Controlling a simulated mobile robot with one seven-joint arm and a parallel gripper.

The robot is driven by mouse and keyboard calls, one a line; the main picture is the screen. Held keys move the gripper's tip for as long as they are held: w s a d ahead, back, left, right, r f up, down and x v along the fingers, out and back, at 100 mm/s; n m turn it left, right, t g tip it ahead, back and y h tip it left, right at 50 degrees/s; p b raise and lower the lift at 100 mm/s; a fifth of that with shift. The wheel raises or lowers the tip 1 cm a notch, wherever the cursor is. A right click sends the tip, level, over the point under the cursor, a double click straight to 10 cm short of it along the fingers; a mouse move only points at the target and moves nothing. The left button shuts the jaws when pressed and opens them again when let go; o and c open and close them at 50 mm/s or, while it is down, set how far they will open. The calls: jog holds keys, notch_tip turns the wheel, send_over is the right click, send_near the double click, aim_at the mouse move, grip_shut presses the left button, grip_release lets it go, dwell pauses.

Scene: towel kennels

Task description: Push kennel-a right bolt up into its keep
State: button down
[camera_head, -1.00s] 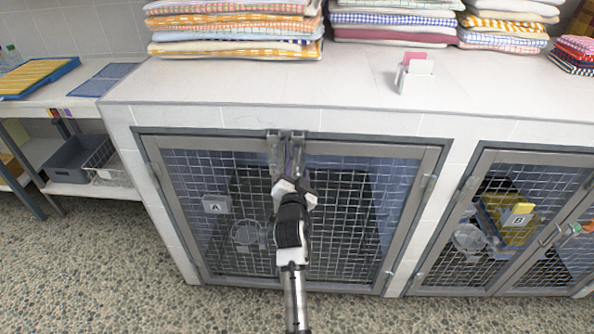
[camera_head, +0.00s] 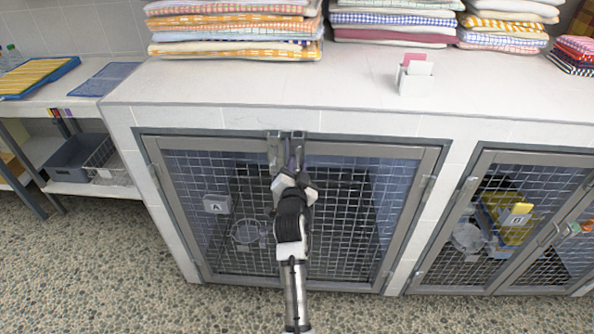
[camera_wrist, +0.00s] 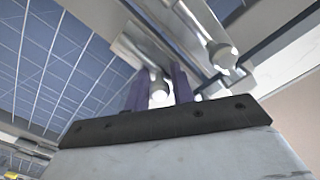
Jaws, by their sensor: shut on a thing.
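Kennel-a is the double-door mesh cage with the A tag (camera_head: 215,204) on its left door. Two metal bolts stand side by side at the top centre where the doors meet: the left bolt (camera_head: 274,150) and kennel-a right bolt (camera_head: 298,138). My gripper (camera_head: 296,164) is at the right bolt, coming from below and in front, and hides its lower part. In the wrist view, my two dark purple fingers are shut around a shiny round knob (camera_wrist: 159,91). The other bolt's knob (camera_wrist: 222,56) is free beside it. How far the held bolt reaches into its keep is unclear.
A white counter (camera_head: 350,90) above carries stacked towels (camera_head: 235,30) and a small card holder (camera_head: 414,75). Kennel B (camera_head: 520,220) stands to the right. A shelf unit with a grey bin (camera_head: 75,160) is at the left. The pebbled floor in front is clear.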

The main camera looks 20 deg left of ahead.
notch_tip(320, 180, up, 2)
jog(key=shift+r, duration=0.1)
jog(key=c, duration=1.3)
grip_release()
jog(key=shift+f, duration=0.2)
jog(key=shift+s+d+f, duration=0.1)
jog(key=shift+s, duration=0.2)
jog(key=b+v, duration=0.3)
jog(key=v, duration=1)
jog(key=shift+s, duration=0.1)
